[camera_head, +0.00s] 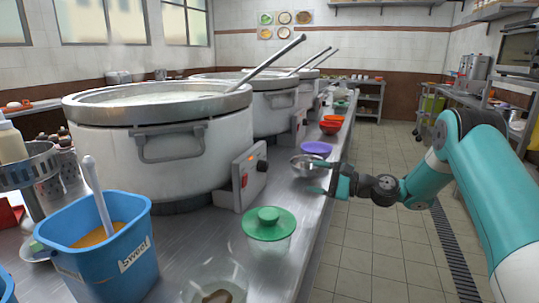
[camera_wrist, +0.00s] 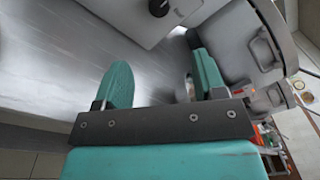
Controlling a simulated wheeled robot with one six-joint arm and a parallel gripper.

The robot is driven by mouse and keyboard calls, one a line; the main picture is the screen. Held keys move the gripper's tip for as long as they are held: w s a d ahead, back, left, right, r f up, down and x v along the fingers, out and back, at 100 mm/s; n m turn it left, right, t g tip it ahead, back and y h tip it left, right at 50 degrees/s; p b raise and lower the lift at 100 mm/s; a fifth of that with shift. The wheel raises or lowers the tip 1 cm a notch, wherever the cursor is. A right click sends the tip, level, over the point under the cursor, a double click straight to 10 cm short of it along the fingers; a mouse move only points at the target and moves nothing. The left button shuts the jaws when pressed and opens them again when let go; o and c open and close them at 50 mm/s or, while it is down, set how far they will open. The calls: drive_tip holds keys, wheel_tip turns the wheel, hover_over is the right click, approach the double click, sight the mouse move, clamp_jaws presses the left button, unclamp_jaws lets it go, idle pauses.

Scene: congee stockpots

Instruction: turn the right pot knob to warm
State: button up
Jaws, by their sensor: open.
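Large white pots with steel rims stand in a row along the counter, the nearest pot (camera_head: 160,140) at the left. A grey control box (camera_head: 246,176) on its right side carries a black knob (camera_head: 262,166) and a red switch. A second pot (camera_head: 275,105) stands behind it, with its own box (camera_head: 299,127). My gripper (camera_head: 314,178) is open and empty, right of the nearest box and apart from it. In the wrist view, a black knob (camera_wrist: 160,7) on a pale panel shows at the top edge, beyond my open fingers (camera_wrist: 157,52). The knob's setting is too small to read.
A steel bowl (camera_head: 305,166) sits close to my fingers, with a purple bowl (camera_head: 316,149) and red bowls (camera_head: 330,127) behind. A green-lidded container (camera_head: 268,224) and blue bucket (camera_head: 105,250) stand in front. The aisle (camera_head: 385,240) on the right is clear.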

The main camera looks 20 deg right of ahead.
sight(267, 167)
drive_tip(key=p+x, duration=0.6)
drive_tip(key=x, duration=0.9)
drive_tip(key=shift+s, duration=0.1)
drive_tip(key=c, duration=0.9)
